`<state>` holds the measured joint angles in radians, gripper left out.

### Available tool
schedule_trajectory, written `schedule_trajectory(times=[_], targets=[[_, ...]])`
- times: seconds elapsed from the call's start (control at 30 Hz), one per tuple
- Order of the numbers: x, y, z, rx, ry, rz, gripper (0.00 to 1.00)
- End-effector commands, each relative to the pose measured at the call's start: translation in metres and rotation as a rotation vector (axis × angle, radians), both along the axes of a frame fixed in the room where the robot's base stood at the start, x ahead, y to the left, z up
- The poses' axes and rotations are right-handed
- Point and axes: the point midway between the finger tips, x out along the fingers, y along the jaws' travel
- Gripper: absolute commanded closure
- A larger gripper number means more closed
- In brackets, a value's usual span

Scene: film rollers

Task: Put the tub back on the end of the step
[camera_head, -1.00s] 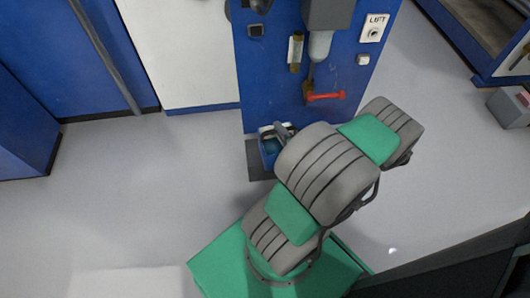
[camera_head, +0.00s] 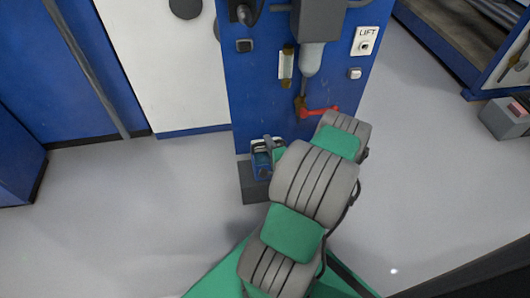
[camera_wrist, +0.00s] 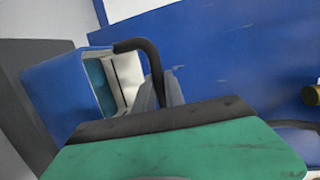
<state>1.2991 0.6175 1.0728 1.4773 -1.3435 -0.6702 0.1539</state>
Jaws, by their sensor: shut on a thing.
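The tub (camera_head: 261,163) is a small blue open box by the foot of the blue panel in the head view. It also shows tilted in the wrist view (camera_wrist: 62,98), with a teal inside and pale contents. My gripper (camera_head: 276,150) is shut on the tub at its right side; my arm partly hides the hold. In the wrist view the grey fingers (camera_wrist: 168,92) are at the tub's near edge, beside a black curved bar. The step (camera_head: 255,188) is a dark grey block below the tub in the picture. I cannot tell whether the tub touches it.
The blue panel (camera_head: 262,95) stands right behind the tub, with a grey dispenser (camera_head: 318,20), a red lever (camera_head: 320,112) and a LIFT sign (camera_head: 367,40). Blue and white cabinets are at the left.

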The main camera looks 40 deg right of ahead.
Motion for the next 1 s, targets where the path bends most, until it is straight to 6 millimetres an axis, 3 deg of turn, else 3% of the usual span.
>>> schedule_trajectory(times=[0.03, 0.1, 0.4, 0.6, 0.97, 1.0], targets=[[0.007, -0.002, -0.013, -0.002, -0.001, 0.004, 1.00], [0.014, -0.006, -0.021, -0.003, -0.002, 0.002, 1.00], [0.031, -0.012, -0.041, -0.003, -0.002, 0.003, 1.00], [0.029, -0.012, -0.067, -0.002, -0.002, 0.001, 1.00], [0.029, -0.013, -0.071, -0.002, -0.001, 0.000, 1.00], [0.029, -0.012, -0.070, -0.001, 0.000, 0.000, 0.83]])
